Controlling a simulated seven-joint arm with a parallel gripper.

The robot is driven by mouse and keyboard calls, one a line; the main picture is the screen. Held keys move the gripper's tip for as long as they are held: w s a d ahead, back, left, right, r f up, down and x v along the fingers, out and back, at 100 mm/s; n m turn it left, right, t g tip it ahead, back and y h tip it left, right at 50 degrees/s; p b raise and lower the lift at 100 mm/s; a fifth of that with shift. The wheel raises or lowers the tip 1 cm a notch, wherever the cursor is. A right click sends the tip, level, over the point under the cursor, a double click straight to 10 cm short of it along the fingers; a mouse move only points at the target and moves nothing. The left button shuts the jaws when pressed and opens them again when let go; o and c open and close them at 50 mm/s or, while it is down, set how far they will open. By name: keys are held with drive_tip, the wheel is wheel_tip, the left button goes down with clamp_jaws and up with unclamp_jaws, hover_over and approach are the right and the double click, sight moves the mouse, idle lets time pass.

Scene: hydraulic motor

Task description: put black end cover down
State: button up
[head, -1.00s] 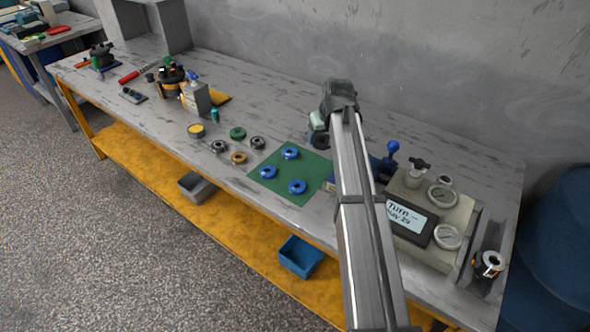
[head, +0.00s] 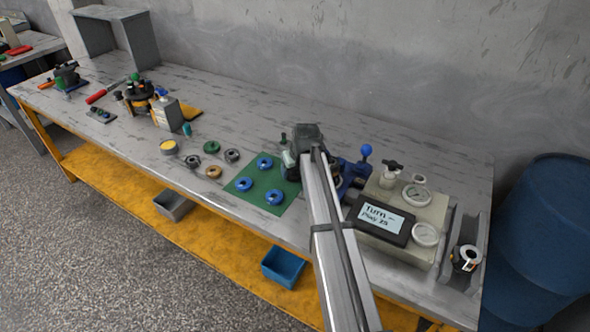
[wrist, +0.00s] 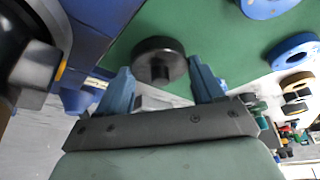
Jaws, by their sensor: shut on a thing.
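The black end cover (wrist: 160,61) is a round dark piece with a recess in its face. In the wrist view it sits between the two blue fingertips of my gripper (wrist: 160,80), which is shut on it. The green mat (wrist: 125,60) lies behind the cover; I cannot tell whether the cover touches it. In the head view my gripper (head: 289,163) is at the back right corner of the mat (head: 240,187). The cover is not clearly visible there, as my arm blocks it.
Several blue rings (head: 245,183) lie on the mat. A blue fixture (head: 352,175) stands close to the right of my gripper, beside a test unit with gauges (head: 424,234). A large dark part (wrist: 35,50) in a blue holder is close at left in the wrist view.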

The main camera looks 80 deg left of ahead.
drive_tip(key=shift+f, duration=0.1)
drive_tip(key=o, duration=1.3)
drive_tip(key=v, duration=1.2)
